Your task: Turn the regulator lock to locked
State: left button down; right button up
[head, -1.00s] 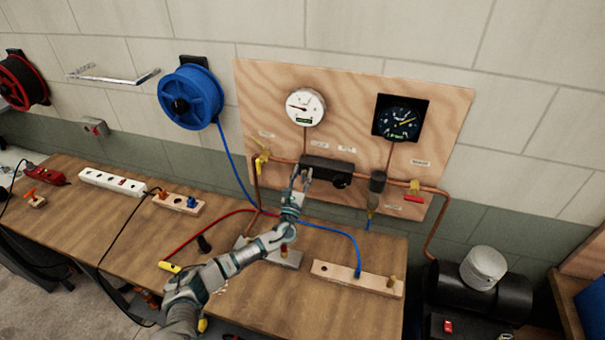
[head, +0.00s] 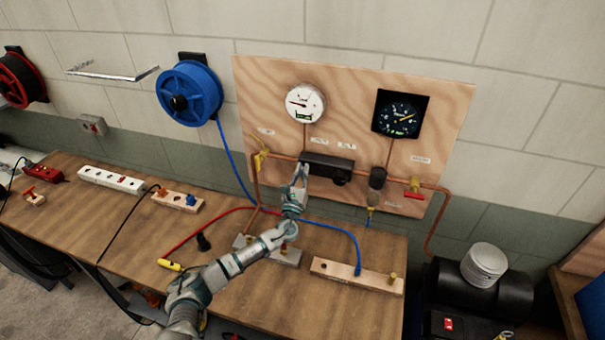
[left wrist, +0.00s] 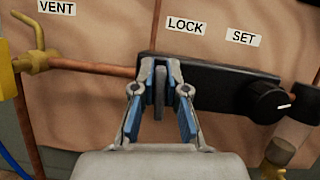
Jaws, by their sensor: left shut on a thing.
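The black regulator block (head: 327,165) is mounted on the plywood panel. In the left wrist view its body (left wrist: 215,88) carries a LOCK label (left wrist: 186,25) and a SET label (left wrist: 244,36) above it. A round black knob (left wrist: 267,101) with a white mark sits at its right end. The grey lock lever (left wrist: 159,92) stands upright in the picture, below and left of the LOCK label. My left gripper (head: 300,172) is at the block's left end. Its blue-padded fingers (left wrist: 160,95) are shut on the lever. My right gripper is not in view.
A yellow vent valve (left wrist: 32,55) and copper pipe lie left of the block. Two gauges (head: 305,103) (head: 400,115) sit above. A red-handled valve (head: 413,193) is to the right. Hoses and wooden strips (head: 357,278) lie on the bench (head: 240,310) below.

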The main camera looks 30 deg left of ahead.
pick_arm(q)
jog(key=n+y+b, duration=0.1)
jog(key=n, duration=0.1)
jog(key=n+g+y+b, duration=0.1)
jog(key=n, duration=0.2)
jog(key=shift+a+f, duration=0.15)
jog(key=shift+a, duration=0.05)
jog(key=n+g+y, duration=0.1)
jog(key=n, duration=0.1)
jog(key=shift+n, duration=0.4)
jog(key=n+g, duration=0.1)
jog(key=n, duration=0.3)
jog(key=n+g+y+p, duration=0.1)
jog(key=n+g, duration=0.1)
jog(key=n, duration=0.2)
jog(key=f+n+g+p, duration=0.1)
jog(key=n+g, duration=0.1)
jog(key=n, duration=0.2)
jog(key=shift+s+a+f+n, duration=0.1)
jog(key=shift+s+a+n, duration=0.05)
jog(key=shift+a+n, duration=0.25)
jog(key=shift+f, duration=0.1)
jog(key=c, duration=1.2)
grip_release()
jog(key=shift+c, duration=0.2)
